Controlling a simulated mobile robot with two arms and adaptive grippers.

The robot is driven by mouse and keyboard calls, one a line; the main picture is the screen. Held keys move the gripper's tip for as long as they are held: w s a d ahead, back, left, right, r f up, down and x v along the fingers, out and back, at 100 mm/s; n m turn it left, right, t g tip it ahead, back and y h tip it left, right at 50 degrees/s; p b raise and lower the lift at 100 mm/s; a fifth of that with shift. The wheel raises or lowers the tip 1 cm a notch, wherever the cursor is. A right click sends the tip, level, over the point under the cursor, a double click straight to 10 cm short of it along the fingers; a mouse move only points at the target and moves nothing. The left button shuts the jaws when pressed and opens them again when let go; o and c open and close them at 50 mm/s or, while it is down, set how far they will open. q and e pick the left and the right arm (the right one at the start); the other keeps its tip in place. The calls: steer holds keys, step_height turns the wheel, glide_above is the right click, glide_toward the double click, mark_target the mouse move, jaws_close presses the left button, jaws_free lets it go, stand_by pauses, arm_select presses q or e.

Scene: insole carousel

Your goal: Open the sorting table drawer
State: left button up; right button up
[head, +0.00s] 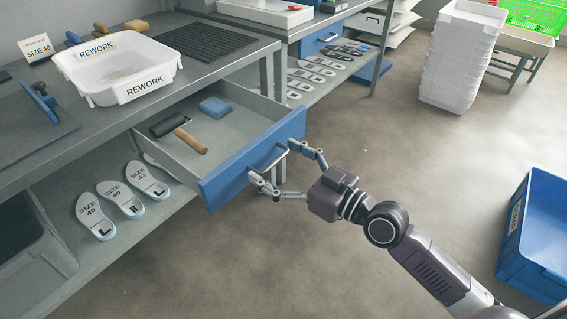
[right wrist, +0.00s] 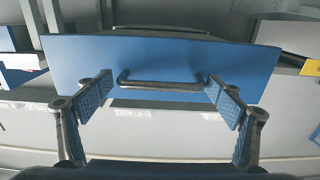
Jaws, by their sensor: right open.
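The sorting table drawer (head: 232,172) with its blue front stands pulled out from under the table. A roller with a wooden handle (head: 190,140) and a blue block (head: 214,107) lie inside it. My right gripper (head: 272,161) is open at the drawer front, one finger near each end of the bar handle. In the right wrist view the grey handle (right wrist: 160,86) runs across the blue front (right wrist: 160,60), between the spread fingers. Whether a fingertip touches the handle I cannot tell. My left gripper is not in view.
A white REWORK tray (head: 115,72) stands on the sorting table (head: 215,70). Insoles (head: 133,198) lie on the shelf below. A blue crate (head: 530,235) is at the right and stacked white trays (head: 460,55) are at the back. The floor between is clear.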

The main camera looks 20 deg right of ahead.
steer(key=v, duration=1.2)
stand_by(0.6)
